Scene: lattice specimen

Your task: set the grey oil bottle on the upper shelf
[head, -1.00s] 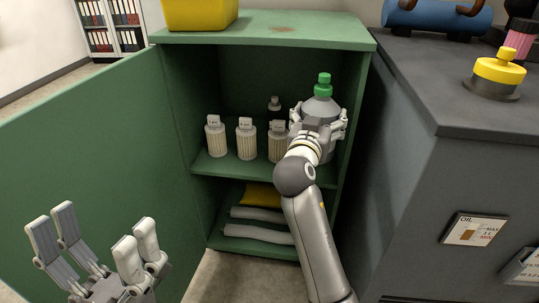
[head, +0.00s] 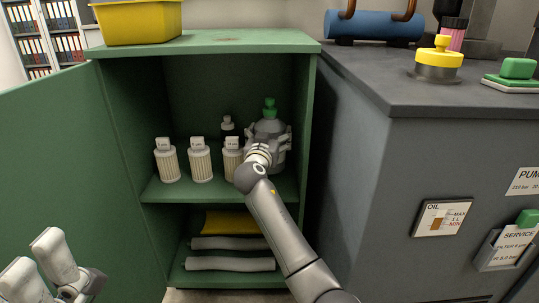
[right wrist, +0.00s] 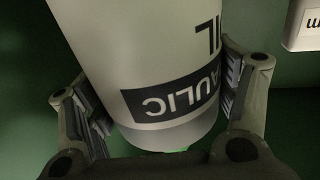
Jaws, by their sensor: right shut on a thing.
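The grey oil bottle (head: 270,128) with a green cap is upright inside the green cabinet, at the right of the upper shelf (head: 215,192). My right gripper (head: 268,143) is shut around it. In the right wrist view the bottle (right wrist: 150,60), with dark label lettering, sits between the two finger sides (right wrist: 160,100). The arm hides the bottle's lower front, so I cannot tell whether its base touches the shelf. My left gripper (head: 40,268) is partly cut off at the lower left. It is empty, with nothing against its visible fingers.
White ribbed filters (head: 201,163) stand in a row left of the bottle, with a dark bottle (head: 227,128) behind. The lower shelf holds grey rolls (head: 230,264) and a yellow item (head: 232,222). The open door (head: 60,170) is at left, a grey cabinet (head: 360,150) at right.

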